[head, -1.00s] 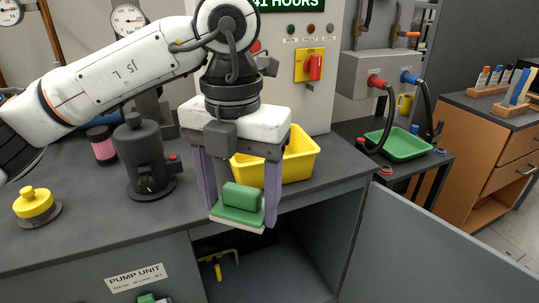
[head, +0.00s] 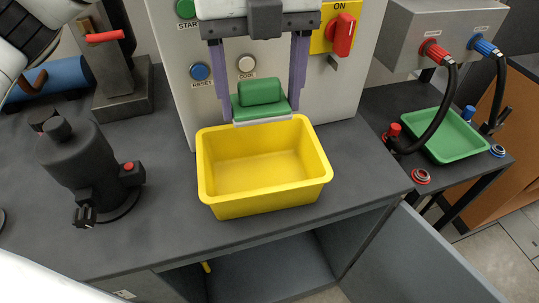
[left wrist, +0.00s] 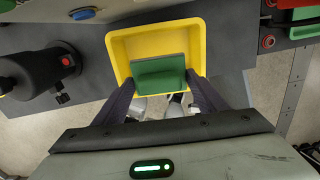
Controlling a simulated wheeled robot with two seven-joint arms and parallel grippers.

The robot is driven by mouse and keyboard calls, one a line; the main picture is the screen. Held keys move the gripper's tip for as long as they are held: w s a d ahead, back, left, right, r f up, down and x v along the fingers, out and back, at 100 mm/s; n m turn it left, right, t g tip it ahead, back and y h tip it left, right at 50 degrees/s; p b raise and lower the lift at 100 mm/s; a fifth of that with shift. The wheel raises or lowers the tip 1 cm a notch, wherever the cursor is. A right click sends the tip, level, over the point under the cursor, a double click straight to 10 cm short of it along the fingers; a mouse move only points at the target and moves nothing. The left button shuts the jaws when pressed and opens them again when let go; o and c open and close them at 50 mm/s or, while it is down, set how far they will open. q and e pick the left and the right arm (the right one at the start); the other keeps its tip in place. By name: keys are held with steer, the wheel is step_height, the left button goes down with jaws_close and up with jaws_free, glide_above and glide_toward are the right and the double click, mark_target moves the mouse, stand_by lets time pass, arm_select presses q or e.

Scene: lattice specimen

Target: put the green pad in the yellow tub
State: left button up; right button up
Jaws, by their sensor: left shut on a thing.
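The green pad (head: 261,97), a green block on a flat base with a pale underside, is held between the two purple fingers of my left gripper (head: 262,88). In the head view it is at the back rim of the yellow tub (head: 265,205), apparently above it. The tub stands upright on the dark bench, and the inside that shows is empty. In the left wrist view, the pad (left wrist: 160,78) covers part of the tub (left wrist: 122,48) between the fingertips (left wrist: 162,86). My right gripper is not in view.
A dark pump (head: 92,172) stands on the bench left of the tub. The panel with buttons and a red switch (head: 344,35) is close behind my left gripper. A green tray (head: 452,138) and hoses are on the side table at right. An open cabinet door (head: 425,262) is below.

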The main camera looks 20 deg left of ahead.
mark_target(260, 112)
arm_select(q)
steer(key=f, duration=0.8)
steer(key=f+p, duration=0.1)
steer(key=f, duration=0.3)
steer(key=shift+s, duration=0.4)
steer(key=shift+w+f, duration=0.1)
steer(key=shift+f, duration=2.4)
steer(key=shift+f, duration=0.25)
steer(key=o, duration=1)
steer(key=shift+r, duration=0.1)
step_height(260, 112, up, 12)
steer(key=shift+r+b, duration=0.2)
steer(key=shift+b, duration=0.25)
